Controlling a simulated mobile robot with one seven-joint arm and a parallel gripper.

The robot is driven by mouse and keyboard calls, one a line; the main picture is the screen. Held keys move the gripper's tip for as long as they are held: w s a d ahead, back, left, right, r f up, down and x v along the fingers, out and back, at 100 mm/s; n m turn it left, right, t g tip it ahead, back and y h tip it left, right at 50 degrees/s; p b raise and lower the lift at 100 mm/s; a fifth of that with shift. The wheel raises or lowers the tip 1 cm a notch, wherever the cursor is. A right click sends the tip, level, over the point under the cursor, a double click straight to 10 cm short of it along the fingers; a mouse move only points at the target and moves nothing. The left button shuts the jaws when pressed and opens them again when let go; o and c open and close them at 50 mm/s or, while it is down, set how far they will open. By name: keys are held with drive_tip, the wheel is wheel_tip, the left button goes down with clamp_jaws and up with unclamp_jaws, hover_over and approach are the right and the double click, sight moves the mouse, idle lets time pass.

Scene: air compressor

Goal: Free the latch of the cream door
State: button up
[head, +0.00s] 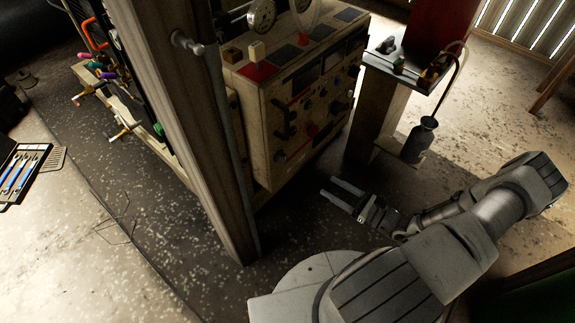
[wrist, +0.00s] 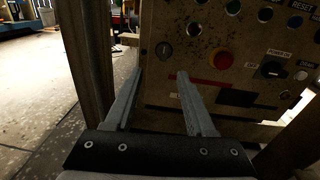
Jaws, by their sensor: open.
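The cream door (head: 268,120) is the worn front of a control cabinet, covered with knobs and buttons; it looks closed. It also fills the upper right of the wrist view (wrist: 185,68). A round dark fitting with a pale slot (wrist: 165,49), possibly the latch, sits near the door's left edge in the wrist view. My gripper (head: 330,188) is low in front of the cabinet in the head view. In the wrist view its open, empty fingers (wrist: 160,76) point at the door just below that fitting. I cannot tell whether the fingertips touch the door.
A wooden post (head: 180,120) stands left of the cabinet, close to my gripper in the wrist view (wrist: 88,60). A red emergency button (wrist: 222,61) and black rotary switch (wrist: 271,70) protrude from the door. A stand with a grey bottle (head: 420,140) is at the right.

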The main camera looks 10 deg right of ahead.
drive_tip(key=f+m, duration=0.1)
drive_tip(key=f, duration=0.1)
drive_tip(key=b, duration=0.4)
approach(286, 158)
drive_tip(key=shift+t+h, duration=0.3)
drive_tip(key=shift+t, duration=0.1)
drive_tip(key=x, duration=0.8)
drive_tip(key=shift+a, duration=0.45)
clamp_jaws()
